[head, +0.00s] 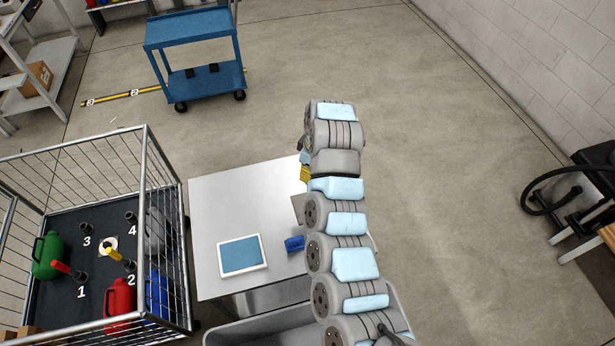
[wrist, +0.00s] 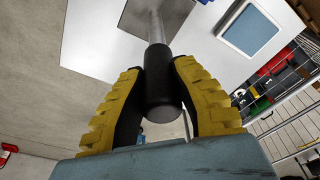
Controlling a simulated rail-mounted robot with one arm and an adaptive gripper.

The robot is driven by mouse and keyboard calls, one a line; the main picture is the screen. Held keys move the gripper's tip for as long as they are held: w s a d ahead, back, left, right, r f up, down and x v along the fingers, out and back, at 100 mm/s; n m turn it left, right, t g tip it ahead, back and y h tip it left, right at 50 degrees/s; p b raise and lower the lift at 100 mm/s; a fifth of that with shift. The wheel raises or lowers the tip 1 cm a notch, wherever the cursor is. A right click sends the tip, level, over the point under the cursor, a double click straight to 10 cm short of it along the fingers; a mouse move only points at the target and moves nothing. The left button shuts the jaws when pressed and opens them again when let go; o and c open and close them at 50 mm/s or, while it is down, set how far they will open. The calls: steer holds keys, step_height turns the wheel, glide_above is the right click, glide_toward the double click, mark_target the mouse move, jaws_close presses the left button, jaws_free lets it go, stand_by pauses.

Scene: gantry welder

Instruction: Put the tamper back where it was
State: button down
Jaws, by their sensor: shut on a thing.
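My gripper (wrist: 160,68) is shut on the black handle of the tamper (wrist: 161,100). In the wrist view, its yellow-backed fingers press the handle from both sides, and a metal rod runs from it to a flat grey plate. In the head view, only an edge of the grey plate (head: 297,209) shows beside my arm, over the right part of the light metal table (head: 225,195). My gripper (head: 304,174) is mostly hidden by the arm there. I cannot tell whether the plate touches the table.
A blue-screened tablet (head: 241,255) and a small blue object (head: 294,244) lie on the table. A wire cage cart (head: 150,160) at left holds coloured jugs and posts numbered 1 to 4. A blue trolley (head: 192,30) stands behind.

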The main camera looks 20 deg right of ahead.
steer(key=shift+w+d+f, duration=0.15)
steer(key=shift+w+f, duration=0.25)
steer(key=shift+w, duration=0.15)
steer(key=w+f, duration=0.2)
steer(key=f, duration=0.1)
steer(key=w+f, duration=0.1)
steer(key=shift+w+d+f+b, duration=0.3)
steer(key=shift+d+b, duration=0.05)
steer(key=shift+b, duration=0.05)
steer(key=shift+f, duration=0.2)
step_height(320, 180, down, 3)
steer(key=shift+w+f+b, duration=0.15)
steer(key=shift+b, duration=0.35)
steer(key=shift+w+d, duration=0.1)
